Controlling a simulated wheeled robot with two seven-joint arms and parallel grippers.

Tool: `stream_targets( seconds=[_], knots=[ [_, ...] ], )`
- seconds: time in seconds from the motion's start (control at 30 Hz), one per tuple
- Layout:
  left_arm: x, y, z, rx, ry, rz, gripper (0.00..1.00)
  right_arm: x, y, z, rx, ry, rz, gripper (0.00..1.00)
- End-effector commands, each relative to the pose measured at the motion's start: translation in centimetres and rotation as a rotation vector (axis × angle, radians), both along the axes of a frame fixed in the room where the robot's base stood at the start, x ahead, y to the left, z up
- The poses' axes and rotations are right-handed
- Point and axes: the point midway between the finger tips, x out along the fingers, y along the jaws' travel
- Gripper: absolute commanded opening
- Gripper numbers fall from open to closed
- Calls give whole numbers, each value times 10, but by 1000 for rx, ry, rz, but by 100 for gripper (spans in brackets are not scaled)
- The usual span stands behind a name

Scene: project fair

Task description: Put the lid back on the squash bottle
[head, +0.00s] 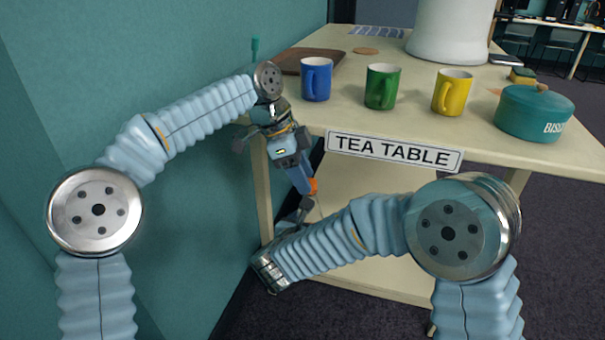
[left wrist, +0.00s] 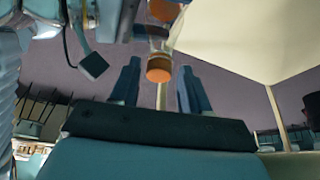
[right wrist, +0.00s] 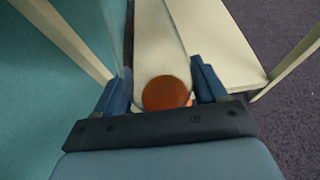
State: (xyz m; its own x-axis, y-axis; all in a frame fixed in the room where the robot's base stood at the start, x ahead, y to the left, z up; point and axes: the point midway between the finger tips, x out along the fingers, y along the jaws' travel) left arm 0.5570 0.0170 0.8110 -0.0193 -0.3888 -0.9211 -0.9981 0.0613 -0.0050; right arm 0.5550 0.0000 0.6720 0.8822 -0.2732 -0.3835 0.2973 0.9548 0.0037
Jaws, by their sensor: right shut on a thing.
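An orange round lid (left wrist: 158,70) shows between the fingertips of my left gripper (left wrist: 158,72), with a gap on both sides. A clear, glassy part lies just above it; I cannot tell whether the lid is seated on it. In the head view my left gripper (head: 303,185) points down by the table's front left corner. My right gripper (head: 305,207) is just below it, shut on the squash bottle (right wrist: 155,40), which looks pale and clear with an orange round end in the right wrist view. Most of the bottle is hidden in the head view.
The tea table (head: 400,140) carries a blue mug (head: 317,80), a green mug (head: 381,88), a yellow mug (head: 452,93), a teal biscuit pot (head: 533,110) and a brown board (head: 305,60). A teal wall (head: 180,60) is close on the left. Both grippers are in front of the table edge.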

Motion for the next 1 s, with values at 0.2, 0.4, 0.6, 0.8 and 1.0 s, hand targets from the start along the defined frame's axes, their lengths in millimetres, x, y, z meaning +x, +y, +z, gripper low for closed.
stream_targets(
  seconds=[0.2, 0.4, 0.6, 0.8, 1.0],
  knots=[
    [0, 0, 0, 0, 0, 1, 57, 0, 0, 1, 0, -1, 0, 0],
    [0, -1, 7, -1, -3, 1, 57, 0, 0, 1, 0, -1, 0, 0],
    [0, -1, 34, -1, -3, 1, 57, 0, 0, 1, 0, -1, 0, 0],
    [0, 0, 45, 0, 0, 1, 57, 0, 0, 1, 0, -1, 1, 0],
    [0, 0, 45, 1, 0, 1, 58, 0, 0, 1, 0, -1, 1, 0]
  ],
)
